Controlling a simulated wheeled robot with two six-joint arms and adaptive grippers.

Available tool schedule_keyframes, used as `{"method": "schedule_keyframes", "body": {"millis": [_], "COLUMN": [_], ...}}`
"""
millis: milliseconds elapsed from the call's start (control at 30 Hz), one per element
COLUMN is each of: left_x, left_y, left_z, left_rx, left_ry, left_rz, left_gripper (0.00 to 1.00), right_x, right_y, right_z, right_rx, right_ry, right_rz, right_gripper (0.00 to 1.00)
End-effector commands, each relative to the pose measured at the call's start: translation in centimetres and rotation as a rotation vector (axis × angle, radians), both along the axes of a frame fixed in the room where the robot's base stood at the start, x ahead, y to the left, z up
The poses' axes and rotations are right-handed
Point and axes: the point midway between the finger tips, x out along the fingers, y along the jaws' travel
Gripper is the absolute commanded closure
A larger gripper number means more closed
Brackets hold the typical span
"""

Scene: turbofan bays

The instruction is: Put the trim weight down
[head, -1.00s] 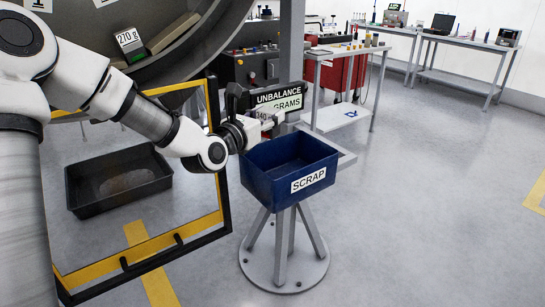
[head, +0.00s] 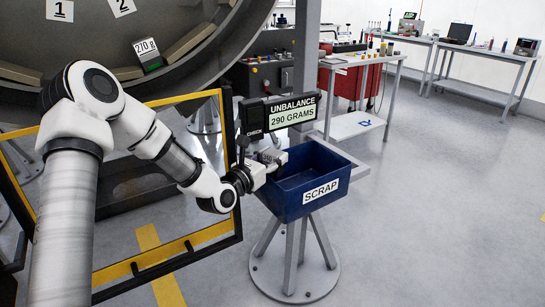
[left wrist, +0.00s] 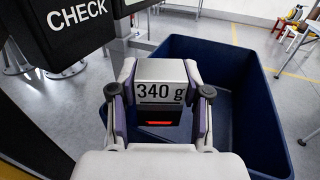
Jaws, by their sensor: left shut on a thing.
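My left gripper (head: 270,165) is shut on a grey metal trim weight (left wrist: 160,83). In the left wrist view the weight's label reads 340 g, with a red lit strip under it. The fingers (left wrist: 157,110) stand on both sides of the weight. In the head view the gripper is at the left rim of the blue bin marked SCRAP (head: 318,192). In the left wrist view the bin's open inside (left wrist: 222,75) lies beyond and to the right of the weight. I cannot tell whether the weight touches the bin. My right gripper is not in view.
A display (head: 290,112) reading UNBALANCE 290 GRAMS stands behind the bin. A yellow and black frame (head: 190,243) is at the left. The SCRAP bin stands on a grey pedestal (head: 293,270). Open floor lies right.

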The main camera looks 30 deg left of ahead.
Motion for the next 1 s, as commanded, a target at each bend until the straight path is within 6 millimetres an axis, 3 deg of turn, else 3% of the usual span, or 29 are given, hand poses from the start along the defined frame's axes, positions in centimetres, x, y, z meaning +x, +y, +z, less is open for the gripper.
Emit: {"method": "schedule_keyframes", "body": {"millis": [500,533,567,600,867,1000], "left_x": [0.0,-0.1,-0.1,-0.1,-0.1,-0.1], "left_y": [0.0,-0.1,-0.1,-0.1,-0.2,-0.2], "left_z": [-1.2,-1.3,-1.4,-1.4,-1.5,-0.6], "left_rx": [0.0,-0.001,-0.001,-0.001,-0.001,-0.001], "left_ry": [0.003,0.006,0.006,0.007,0.012,0.013], "left_rz": [-0.001,-0.001,-0.001,-0.002,-0.004,-0.005], "left_gripper": [1.0,0.42,0.31,0.28,0.28,0.28], "right_x": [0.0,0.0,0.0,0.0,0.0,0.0], "right_y": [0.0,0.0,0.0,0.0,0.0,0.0], "right_z": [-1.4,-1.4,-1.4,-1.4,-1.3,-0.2], "right_rx": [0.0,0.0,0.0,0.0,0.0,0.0], "right_ry": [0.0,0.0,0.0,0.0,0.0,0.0], "right_rz": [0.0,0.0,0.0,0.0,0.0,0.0], "right_gripper": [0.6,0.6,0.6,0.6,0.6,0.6]}}
